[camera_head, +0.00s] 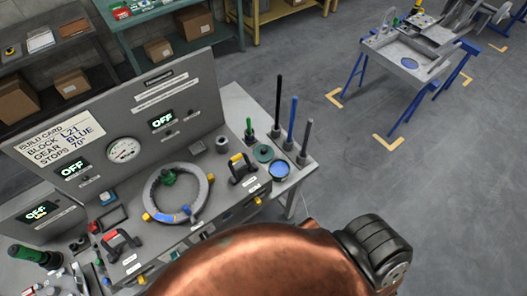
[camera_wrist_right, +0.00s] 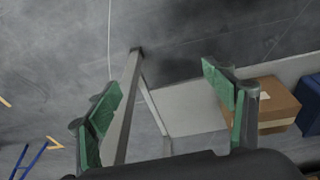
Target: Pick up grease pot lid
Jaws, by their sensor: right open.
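The grease pot (camera_head: 279,172) stands near the right end of the grey bench, open at the top, with blue grease showing inside. A round dark green disc that looks like its lid (camera_head: 263,153) lies flat just behind and left of the pot. My right gripper (camera_wrist_right: 161,76) shows in the right wrist view, with its green-padded fingers wide apart and nothing between them. No pot or lid shows in that view. The right gripper's fingers do not show in the head view, so its distance from the lid cannot be told. My left gripper is not in view.
Upright rods (camera_head: 291,125) stand close behind and right of the pot. A black handle with a yellow end (camera_head: 242,168) and a large grey ring (camera_head: 178,193) are to the left. A panel (camera_head: 130,125) rises behind. Open floor (camera_head: 400,190) lies right of the bench.

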